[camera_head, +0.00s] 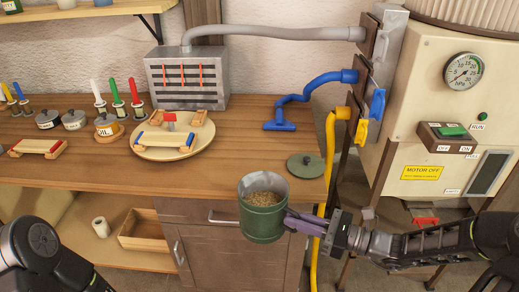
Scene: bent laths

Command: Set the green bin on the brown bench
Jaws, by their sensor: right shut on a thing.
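The green bin (262,225) is a small open-topped cylinder with grainy tan contents. It is upright in front of the brown bench (240,160), overlapping its front edge and a cabinet door in the view. My right gripper (292,221) is shut on the right side of the bin; the bin hides part of the fingertips. Only part of my left arm shows at the lower left; its gripper is out of view.
A green lid (305,166) lies near the bench's right front corner. The front middle is bare.

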